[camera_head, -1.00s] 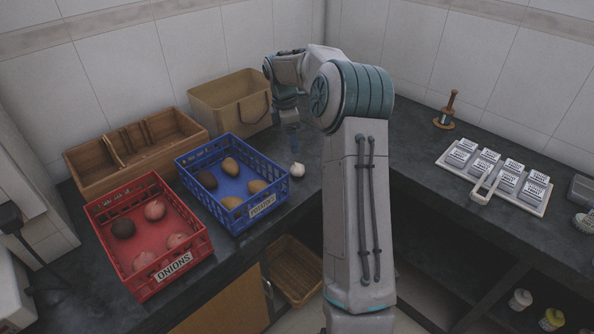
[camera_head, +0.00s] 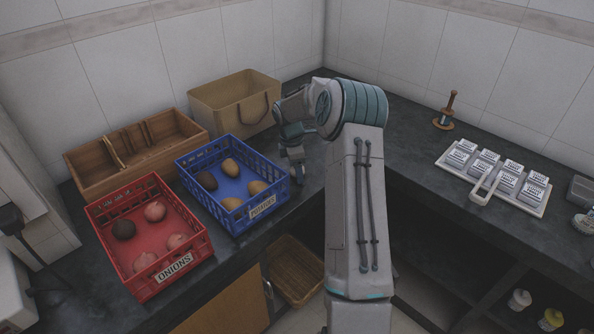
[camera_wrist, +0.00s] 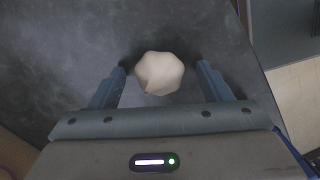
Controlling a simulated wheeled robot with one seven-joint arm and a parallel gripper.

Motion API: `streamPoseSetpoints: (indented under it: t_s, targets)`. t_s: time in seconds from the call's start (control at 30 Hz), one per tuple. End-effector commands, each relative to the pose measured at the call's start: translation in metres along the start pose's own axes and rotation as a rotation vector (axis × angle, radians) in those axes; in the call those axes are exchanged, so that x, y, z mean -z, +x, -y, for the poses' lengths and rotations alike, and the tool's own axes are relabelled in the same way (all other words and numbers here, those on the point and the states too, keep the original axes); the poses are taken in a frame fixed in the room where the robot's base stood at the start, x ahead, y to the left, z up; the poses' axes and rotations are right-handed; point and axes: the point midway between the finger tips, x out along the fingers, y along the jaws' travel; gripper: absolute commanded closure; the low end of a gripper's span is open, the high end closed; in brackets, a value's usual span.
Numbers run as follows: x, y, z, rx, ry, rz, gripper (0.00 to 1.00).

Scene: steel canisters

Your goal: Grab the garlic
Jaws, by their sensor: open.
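The garlic (camera_wrist: 160,73) is a pale, rounded bulb on the dark countertop. In the wrist view it lies between and slightly beyond the tips of my open gripper (camera_wrist: 160,72), with a gap on both sides. In the head view my gripper (camera_head: 298,174) is low over the counter, just right of the blue potato crate, and it hides the garlic there.
A blue crate of potatoes (camera_head: 222,222) stands close left of my gripper. A red onion crate (camera_head: 205,245), a wooden divided box (camera_head: 90,182) and a tan bin (camera_head: 215,112) are farther left and behind. The counter's front edge (camera_wrist: 258,70) is near.

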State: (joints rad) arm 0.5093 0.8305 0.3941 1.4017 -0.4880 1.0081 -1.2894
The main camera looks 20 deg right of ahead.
Motion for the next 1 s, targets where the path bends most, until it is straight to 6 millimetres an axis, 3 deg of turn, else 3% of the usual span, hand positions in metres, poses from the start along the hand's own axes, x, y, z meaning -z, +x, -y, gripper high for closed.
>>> streamPoseSetpoints:
  t_s: [0.17,0.3,0.33,0.77,1.0]
  targets:
    - [0.0,0.0,0.0,-0.001,0.0,0.0,0.31]
    - [0.0,0.0,0.0,-0.001,0.0,0.0,0.7]
    - [0.0,0.0,0.0,-0.001,0.0,0.0,0.75]
    - [-0.001,-0.004,0.0,-0.002,0.0,0.001,0.75]
    - [-0.004,-0.03,-0.001,-0.006,0.002,0.001,0.75]
